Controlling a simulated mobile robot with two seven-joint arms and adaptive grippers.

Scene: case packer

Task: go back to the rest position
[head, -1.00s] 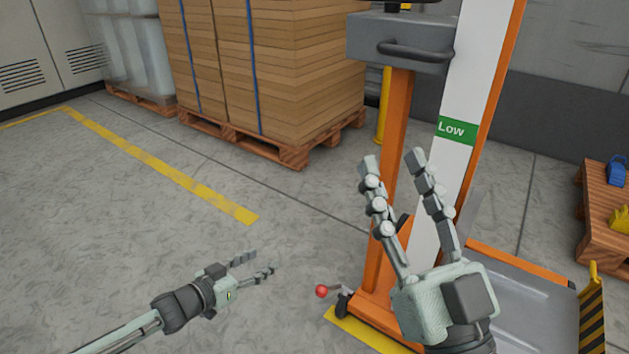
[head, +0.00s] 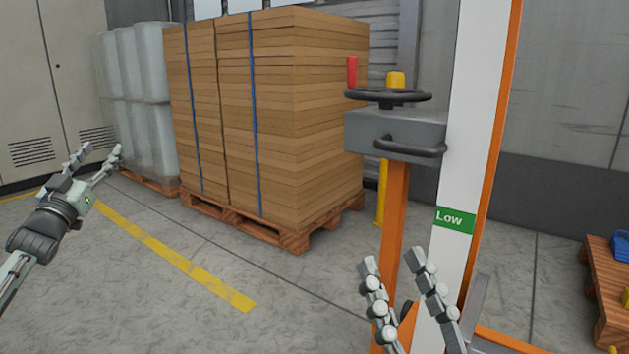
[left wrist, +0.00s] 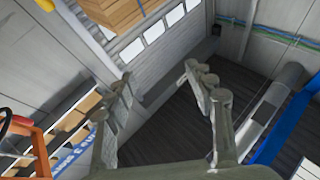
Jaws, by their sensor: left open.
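My left gripper (head: 92,158) is open and empty at the left of the head view, above the floor and in front of the white wrapped containers. Its two spread fingers also show in the left wrist view (left wrist: 160,85), with nothing between them. My right gripper (head: 392,258) is at the lower middle of the head view, in front of the orange and white machine column. Its two fingers point up and stand apart with nothing between them. Its palm is cut off by the lower edge of the picture.
The machine column (head: 478,130) carries a grey box with a black handwheel (head: 388,95) and a green "Low" label (head: 455,220). Strapped cardboard (head: 290,120) stands on a wooden pallet (head: 300,235). The floor (head: 120,290) at left is clear.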

